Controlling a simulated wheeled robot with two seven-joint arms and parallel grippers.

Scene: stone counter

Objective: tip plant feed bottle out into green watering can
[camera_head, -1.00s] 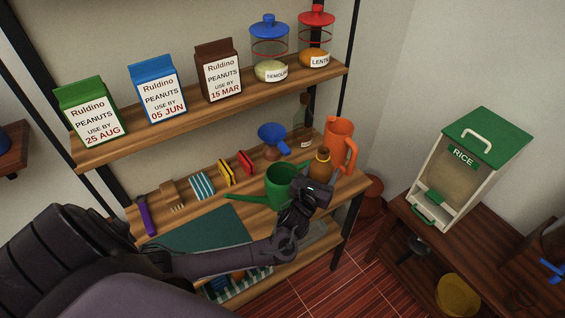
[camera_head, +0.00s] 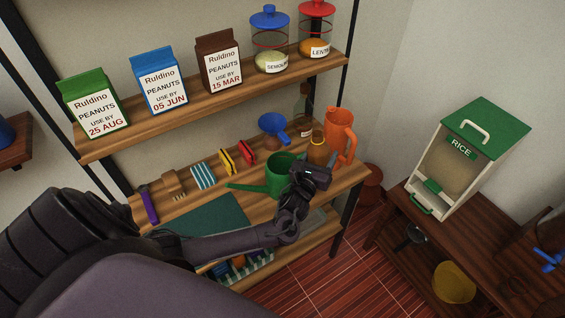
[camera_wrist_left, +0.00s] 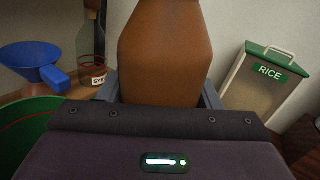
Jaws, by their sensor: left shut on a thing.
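The plant feed bottle is the brown bottle (camera_head: 317,153), held just right of the green watering can; it fills the middle of the left wrist view (camera_wrist_left: 165,55). My left gripper (camera_head: 316,168) is shut around its lower body, and the bottle looks about upright. Its label is not visible. The green watering can (camera_head: 281,178) stands on the wooden shelf with its spout to the left; its open rim also shows at the left of the wrist view (camera_wrist_left: 25,125). The hand hides part of the can's right side. My right gripper is not in view.
An orange jug (camera_head: 341,137) stands close behind and right of the bottle. A blue funnel (camera_head: 273,126) and a dark glass bottle (camera_head: 304,112) stand behind. Sponges and brushes lie to the left. The upper shelf (camera_head: 210,103) runs above.

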